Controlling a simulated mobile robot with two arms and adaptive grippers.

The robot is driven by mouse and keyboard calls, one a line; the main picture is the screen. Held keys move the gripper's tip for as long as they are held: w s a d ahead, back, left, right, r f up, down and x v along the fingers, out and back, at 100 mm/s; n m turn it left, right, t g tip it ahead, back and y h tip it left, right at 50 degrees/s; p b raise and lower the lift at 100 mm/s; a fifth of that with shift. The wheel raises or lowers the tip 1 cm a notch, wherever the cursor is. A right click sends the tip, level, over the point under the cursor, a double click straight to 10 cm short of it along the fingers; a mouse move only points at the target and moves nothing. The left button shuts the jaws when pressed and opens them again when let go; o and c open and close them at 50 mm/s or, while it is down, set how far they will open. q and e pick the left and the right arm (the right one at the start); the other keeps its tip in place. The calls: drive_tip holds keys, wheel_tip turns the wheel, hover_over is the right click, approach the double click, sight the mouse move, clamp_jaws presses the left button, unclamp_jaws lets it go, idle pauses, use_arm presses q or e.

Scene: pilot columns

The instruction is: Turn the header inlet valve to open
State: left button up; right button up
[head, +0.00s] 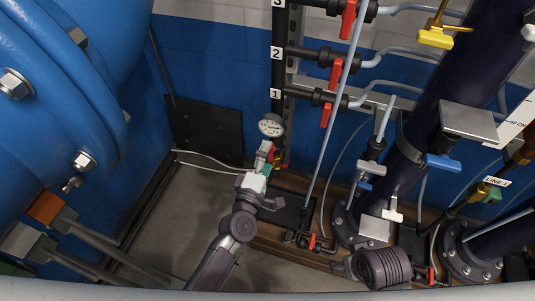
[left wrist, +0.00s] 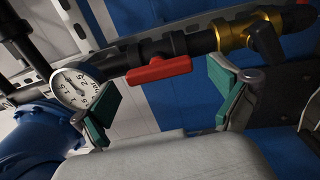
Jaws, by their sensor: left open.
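The red lever handle (left wrist: 158,70) of a valve on the black header pipe (left wrist: 190,45) shows in the left wrist view. It lies roughly along the pipe. A round white gauge (left wrist: 75,88) is left of it and a brass fitting (left wrist: 240,32) right of it. My left gripper (left wrist: 166,88) is open, its green-padded fingers apart on either side of the handle, with nothing between them that I can see held. In the head view my left gripper (head: 266,160) is below the gauge (head: 270,125) and largely covers the valve. My right gripper is not in view.
Numbered branch valves with red handles (head: 336,73) line the black vertical header (head: 279,60) above. Grey hoses (head: 340,110) hang to the right. A large blue vessel (head: 55,90) fills the left. Dark columns (head: 425,120) stand at right.

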use_arm(q)
drive_tip(key=v, duration=1.1)
drive_tip(key=shift+s, duration=0.15)
